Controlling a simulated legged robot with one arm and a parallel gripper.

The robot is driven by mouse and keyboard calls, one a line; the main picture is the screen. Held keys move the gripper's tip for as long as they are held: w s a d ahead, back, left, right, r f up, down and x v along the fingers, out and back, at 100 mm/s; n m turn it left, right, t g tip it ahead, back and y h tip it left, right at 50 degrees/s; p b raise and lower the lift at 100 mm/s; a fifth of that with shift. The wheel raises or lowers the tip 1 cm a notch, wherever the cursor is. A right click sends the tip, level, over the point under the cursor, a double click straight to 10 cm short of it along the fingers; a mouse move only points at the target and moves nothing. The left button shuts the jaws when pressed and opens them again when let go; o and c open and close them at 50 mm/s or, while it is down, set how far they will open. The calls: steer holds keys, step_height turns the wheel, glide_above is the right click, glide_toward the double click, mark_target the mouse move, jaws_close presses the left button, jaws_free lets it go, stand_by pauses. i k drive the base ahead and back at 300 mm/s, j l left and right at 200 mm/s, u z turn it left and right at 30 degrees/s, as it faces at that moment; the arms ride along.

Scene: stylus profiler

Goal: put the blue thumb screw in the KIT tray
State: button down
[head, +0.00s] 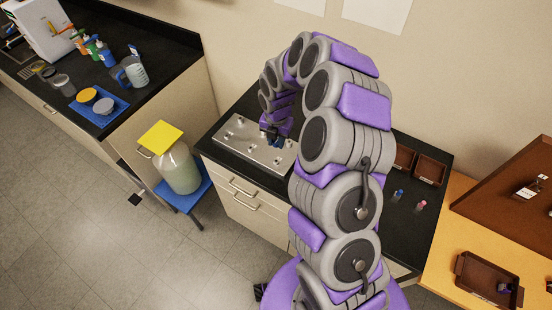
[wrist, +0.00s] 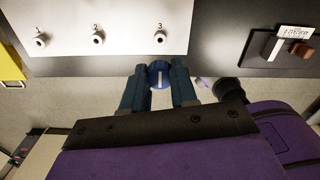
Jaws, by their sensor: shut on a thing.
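The blue thumb screw (wrist: 159,75) is between the two dark blue fingers of my gripper (wrist: 160,88) in the wrist view, and the fingers are shut on it. It is at the near edge of a pale metal plate (wrist: 70,18) with numbered silver posts; I cannot tell whether it touches the plate. In the head view my gripper (head: 273,137) is over the right part of that plate (head: 240,143), and my arm hides much around it. No KIT label is legible. Brown trays stand on the black bench (head: 430,169) and on the wooden table (head: 463,267).
A small blue item (head: 398,195) and a pink item (head: 421,205) stand on the black bench right of my arm. A yellow-lidded jar (head: 180,170) stands on a blue stool left of the bench. The wrist view shows a labelled block (wrist: 283,46) at right.

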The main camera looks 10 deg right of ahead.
mark_target(471, 275)
steer(key=k+z, duration=0.1)
steer(key=k, duration=0.4)
steer(key=i+z, duration=0.1)
steer(key=z, duration=1.4)
